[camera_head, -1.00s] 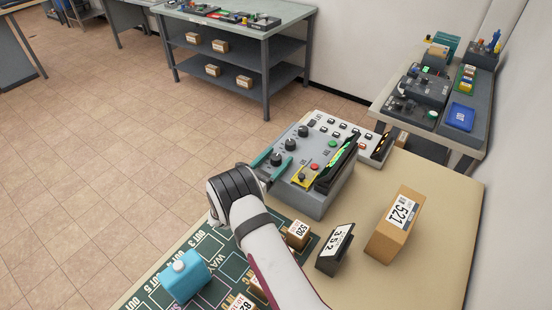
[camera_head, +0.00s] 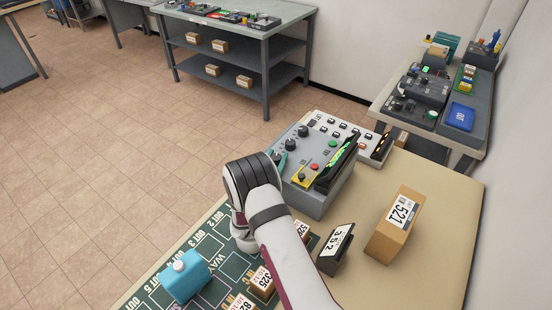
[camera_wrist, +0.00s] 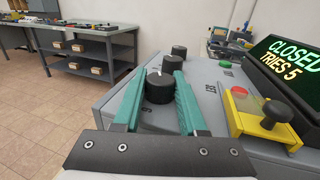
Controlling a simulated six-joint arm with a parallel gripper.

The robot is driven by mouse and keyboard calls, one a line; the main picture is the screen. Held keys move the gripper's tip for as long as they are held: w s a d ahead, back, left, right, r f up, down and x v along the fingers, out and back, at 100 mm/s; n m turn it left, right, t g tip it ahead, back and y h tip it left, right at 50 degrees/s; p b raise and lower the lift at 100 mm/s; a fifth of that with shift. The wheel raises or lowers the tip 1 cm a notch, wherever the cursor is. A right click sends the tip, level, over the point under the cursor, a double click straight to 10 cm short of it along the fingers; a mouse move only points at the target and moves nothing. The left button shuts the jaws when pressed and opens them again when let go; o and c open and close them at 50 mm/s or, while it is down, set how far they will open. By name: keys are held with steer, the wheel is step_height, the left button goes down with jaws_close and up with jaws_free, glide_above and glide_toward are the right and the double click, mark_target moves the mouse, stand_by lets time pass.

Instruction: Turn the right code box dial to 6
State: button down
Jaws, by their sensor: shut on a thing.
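The grey code box (camera_head: 322,195) stands on the table with a row of black dials on its top. In the wrist view my gripper (camera_wrist: 160,84) has its two teal fingers on either side of the nearest black dial (camera_wrist: 160,92), shut on it. Two more dials, the middle dial (camera_wrist: 172,64) and the far dial (camera_wrist: 179,51), stand beyond it. The box's screen (camera_wrist: 288,55) reads "CLOSED TRIES 5". The dial's number marks are too small or hidden to read. In the head view my wrist hides the held dial and most of my gripper.
A yellow bracket with a black knob (camera_wrist: 270,112) and a red button (camera_wrist: 239,92) sit right of the dials. A panel of small switches (camera_head: 340,130) lies behind the box. A 352 sign (camera_head: 337,243), a 521 carton (camera_head: 396,226) and a blue container (camera_head: 183,278) stand nearby.

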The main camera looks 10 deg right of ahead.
steer(key=shift+c, duration=2.3)
jaws_free()
steer(key=v, duration=1.5)
steer(key=shift+s+a, duration=0.2)
steer(key=shift+s, duration=0.15)
